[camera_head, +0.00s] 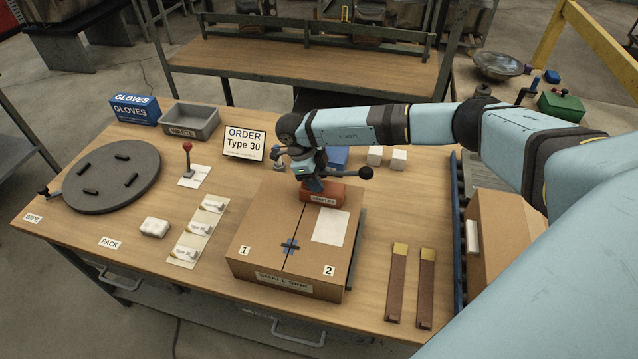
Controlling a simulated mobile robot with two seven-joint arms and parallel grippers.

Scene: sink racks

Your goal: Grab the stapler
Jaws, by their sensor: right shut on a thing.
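My right gripper (308,165) reaches in from the right, above the back edge of a closed cardboard carton. It is shut on the stapler, a dark and bluish tool with a black lever that ends in a round knob (366,173). The gripper hides much of the stapler. An orange-red box marked "STAPLES" (322,197) sits right below and beside it, at the back of the carton; I cannot tell whether they touch. My left gripper is not in view.
The carton (265,235) fills the table's middle. An order sign (244,143), grey waste bin (190,122), white blocks (398,160) and a blue block (337,157) stand behind. A round dark turntable (110,172) is at left. Two brown strips (397,285) lie at right.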

